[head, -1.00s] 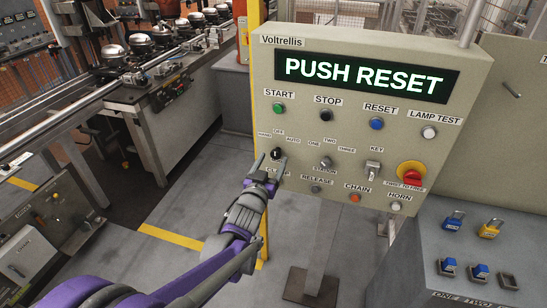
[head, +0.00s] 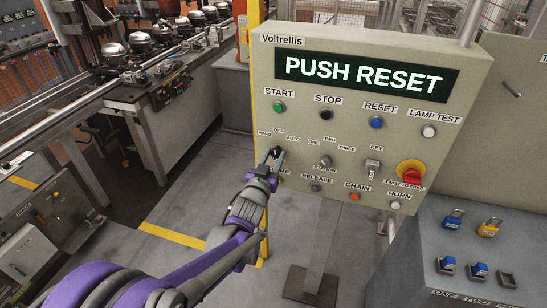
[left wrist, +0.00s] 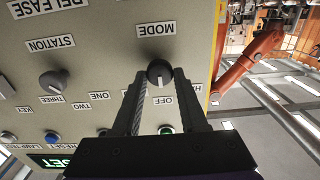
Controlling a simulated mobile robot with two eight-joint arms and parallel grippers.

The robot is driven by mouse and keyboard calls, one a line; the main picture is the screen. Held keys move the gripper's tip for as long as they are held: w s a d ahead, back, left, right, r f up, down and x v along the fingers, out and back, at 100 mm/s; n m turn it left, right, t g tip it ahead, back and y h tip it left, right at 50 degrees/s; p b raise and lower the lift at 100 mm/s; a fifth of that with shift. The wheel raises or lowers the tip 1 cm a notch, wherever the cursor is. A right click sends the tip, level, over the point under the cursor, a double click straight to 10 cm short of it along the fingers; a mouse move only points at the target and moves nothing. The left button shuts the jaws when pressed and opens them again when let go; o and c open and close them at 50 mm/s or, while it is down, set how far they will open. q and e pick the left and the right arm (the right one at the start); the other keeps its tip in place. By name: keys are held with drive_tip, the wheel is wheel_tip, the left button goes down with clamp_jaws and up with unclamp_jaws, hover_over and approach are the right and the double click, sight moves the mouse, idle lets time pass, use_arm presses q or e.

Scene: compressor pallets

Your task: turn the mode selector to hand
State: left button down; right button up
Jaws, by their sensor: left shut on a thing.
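The mode selector is a black knob (head: 276,151) at the lower left of the grey control panel (head: 330,135), among the labels HAND, OFF and AUTO. It also shows in the left wrist view (left wrist: 159,72), upside down, with its white mark towards the OFF label. My left gripper (head: 275,160) is at the knob, and in the left wrist view its two fingers (left wrist: 158,78) are shut on it, one each side. The fingers hide the AUTO label and part of HAND there. My right gripper is in neither view.
The lit display (head: 365,77) reads PUSH RESET. The station selector (head: 325,162), key switch (head: 373,170) and red emergency stop (head: 411,175) sit right of the mode knob. A blue-grey box (head: 480,240) with padlocks stands at lower right. A conveyor carries compressors (head: 115,53) at upper left.

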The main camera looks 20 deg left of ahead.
use_arm(q)
drive_tip(key=n+b, duration=0.2)
drive_tip(key=n, duration=0.1)
drive_tip(key=shift+f+n, duration=0.1)
drive_tip(key=shift+n, duration=0.3)
drive_tip(key=shift+a+n+b, duration=0.15)
drive_tip(key=shift+n+b, duration=1)
drive_tip(key=shift+n, duration=1.35)
drive_tip(key=shift+c, duration=2.3)
unclamp_jaws()
drive_tip(key=shift+s, duration=0.1)
